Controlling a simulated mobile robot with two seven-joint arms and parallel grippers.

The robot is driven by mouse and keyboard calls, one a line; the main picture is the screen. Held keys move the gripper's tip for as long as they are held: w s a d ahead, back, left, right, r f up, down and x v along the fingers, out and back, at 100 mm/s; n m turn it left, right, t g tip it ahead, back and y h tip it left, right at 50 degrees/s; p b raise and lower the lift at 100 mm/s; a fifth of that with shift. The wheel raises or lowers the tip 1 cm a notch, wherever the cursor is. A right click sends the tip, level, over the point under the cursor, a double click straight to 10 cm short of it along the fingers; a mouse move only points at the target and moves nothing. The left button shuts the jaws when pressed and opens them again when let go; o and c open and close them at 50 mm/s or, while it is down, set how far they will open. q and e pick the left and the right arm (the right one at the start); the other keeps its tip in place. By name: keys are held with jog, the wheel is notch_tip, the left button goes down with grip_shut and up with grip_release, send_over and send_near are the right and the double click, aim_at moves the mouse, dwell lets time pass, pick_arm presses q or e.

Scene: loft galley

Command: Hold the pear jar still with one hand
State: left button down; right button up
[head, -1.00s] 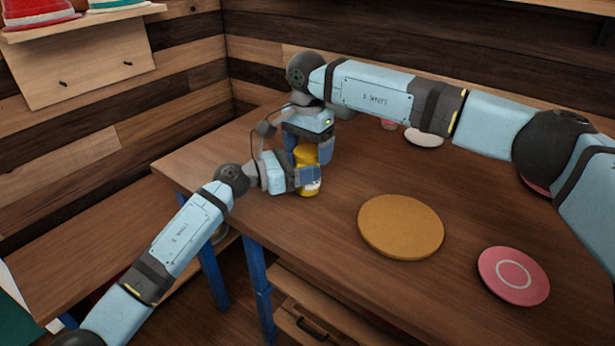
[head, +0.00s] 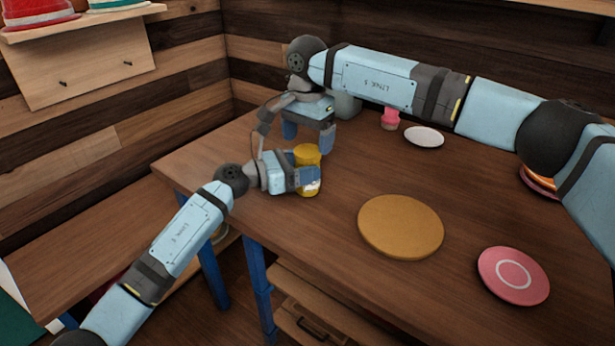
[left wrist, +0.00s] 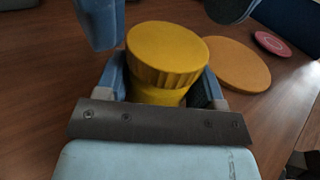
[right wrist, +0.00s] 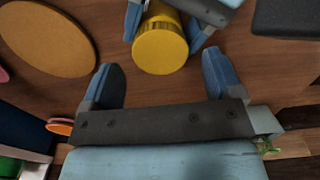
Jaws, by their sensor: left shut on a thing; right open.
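The pear jar (head: 307,153) is yellow with a ridged lid and stands upright near the table's left end. Its lid fills the middle of the left wrist view (left wrist: 167,48) and shows in the right wrist view (right wrist: 160,52). My left gripper (head: 307,179) is shut on the jar's body, which its fingers partly hide. My right gripper (head: 308,137) is open and empty, apart from the jar, just behind and above it. Its fingers also show at the top of the left wrist view.
A round tan board (head: 401,227) and a pink disc with a ring (head: 513,275) lie to the right on the table. A white plate (head: 424,136), a small pink item (head: 390,119) and a grey object (head: 347,106) are farther back. The wood between jar and board is bare.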

jog(key=shift+r, duration=0.95)
jog(key=shift+o, duration=1.3)
notch_tip(320, 180, up, 12)
pick_arm(q)
jog(key=shift+c, duration=0.8)
grip_release()
jog(key=p+v, duration=0.2)
jog(key=v, duration=1.2)
jog(key=shift+d, duration=0.1)
pick_arm(e)
notch_tip(320, 180, up, 2)
